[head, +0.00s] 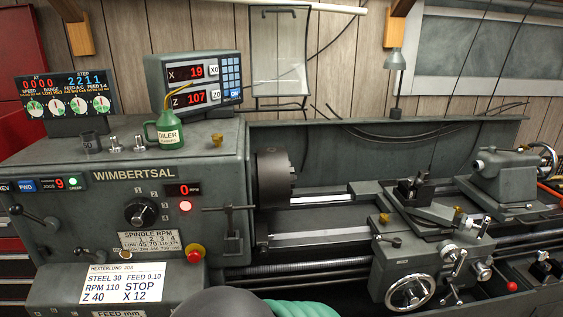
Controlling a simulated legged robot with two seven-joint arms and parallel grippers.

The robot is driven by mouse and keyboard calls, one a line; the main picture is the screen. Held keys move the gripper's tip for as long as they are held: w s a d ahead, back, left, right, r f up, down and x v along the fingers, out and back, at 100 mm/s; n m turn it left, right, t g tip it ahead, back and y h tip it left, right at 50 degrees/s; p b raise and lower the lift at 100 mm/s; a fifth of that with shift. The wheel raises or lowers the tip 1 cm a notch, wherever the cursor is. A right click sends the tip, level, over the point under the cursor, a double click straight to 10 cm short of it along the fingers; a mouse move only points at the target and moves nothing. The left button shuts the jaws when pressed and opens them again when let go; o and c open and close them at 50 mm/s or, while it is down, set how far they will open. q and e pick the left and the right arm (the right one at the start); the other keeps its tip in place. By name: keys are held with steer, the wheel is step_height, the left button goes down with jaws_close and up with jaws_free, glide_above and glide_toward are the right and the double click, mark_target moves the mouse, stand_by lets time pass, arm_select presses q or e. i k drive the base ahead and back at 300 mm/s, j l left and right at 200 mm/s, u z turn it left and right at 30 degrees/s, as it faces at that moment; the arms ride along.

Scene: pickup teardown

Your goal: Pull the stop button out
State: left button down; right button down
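The stop button (195,252) is a red mushroom head on a yellow base, at the lower right of the lathe's grey headstock (100,215). It sits below the red lamp and the 0 RPM display (184,190). I cannot tell from this view whether it is pressed in or out. Nothing touches it. Neither of my grippers is in view.
The carriage handwheel (411,292) is lower right. A green oiler (168,132) and readout stand on top. A dark rounded shape and teal ribbed piece rise at the bottom edge, below the button.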

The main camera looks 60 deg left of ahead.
mark_target(194, 256)
steer(key=u, duration=2.85)
